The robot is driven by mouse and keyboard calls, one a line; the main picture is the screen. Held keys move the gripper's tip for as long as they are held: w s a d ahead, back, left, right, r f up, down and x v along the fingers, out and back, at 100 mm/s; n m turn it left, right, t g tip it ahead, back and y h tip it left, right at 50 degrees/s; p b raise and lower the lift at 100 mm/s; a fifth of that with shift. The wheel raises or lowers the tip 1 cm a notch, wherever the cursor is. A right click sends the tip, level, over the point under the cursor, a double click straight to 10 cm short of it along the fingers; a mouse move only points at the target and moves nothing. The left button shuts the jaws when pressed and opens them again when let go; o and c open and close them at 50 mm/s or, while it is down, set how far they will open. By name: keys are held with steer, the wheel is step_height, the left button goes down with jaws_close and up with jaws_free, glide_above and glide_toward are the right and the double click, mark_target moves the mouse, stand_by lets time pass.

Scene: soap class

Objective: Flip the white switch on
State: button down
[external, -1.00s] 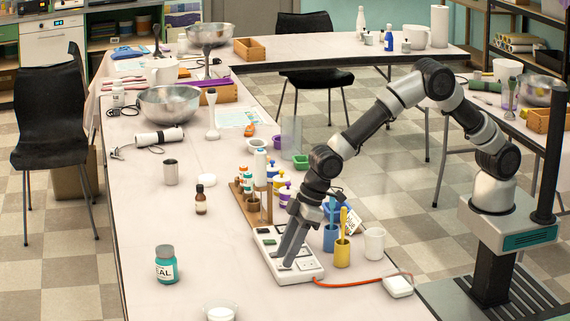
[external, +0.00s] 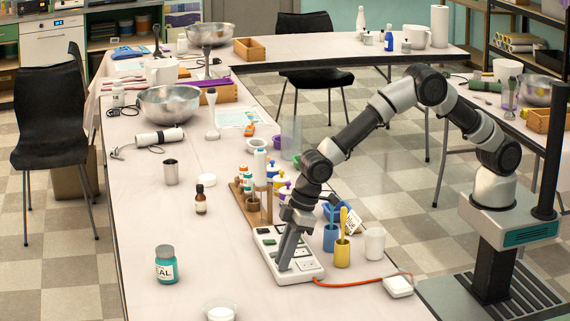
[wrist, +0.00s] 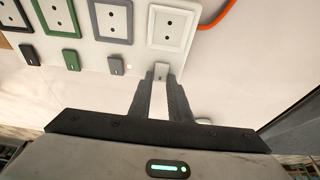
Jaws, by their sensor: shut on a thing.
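A white power strip (external: 314,272) lies on the near table. In the wrist view, the strip (wrist: 140,52) has a row of framed sockets, with a small switch below each. The white switch (wrist: 161,71) sits below the white-framed socket (wrist: 171,27), at the strip's edge. My gripper (external: 281,267) points down at the strip's near end. In the wrist view my gripper's fingertips (wrist: 161,76) are on either side of the white switch, nearly together and shut on it. The fingers partly hide its sides.
A grey switch (wrist: 115,65) and a green switch (wrist: 71,60) are beside the white one. A blue cup (external: 330,238), a yellow cup (external: 342,254) and a white cup (external: 374,244) stand right of the strip. An orange cord (external: 345,284) runs right.

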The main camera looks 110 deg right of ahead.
mark_target(290, 265)
steer(key=shift+w+r+g+p, duration=0.2)
steer(key=shift+r+g+p, duration=0.2)
steer(key=shift+p, duration=0.3)
steer(key=shift+w+f+g+p, duration=0.1)
steer(key=shift+f+g+p, duration=0.3)
steer(key=shift+g+p, duration=0.3)
steer(key=c, duration=1.6)
jaws_free()
steer(key=shift+c, duration=0.2)
step_height(290, 265, up, 17)
steer(key=s+p, duration=0.2)
steer(key=shift+s+r, duration=0.15)
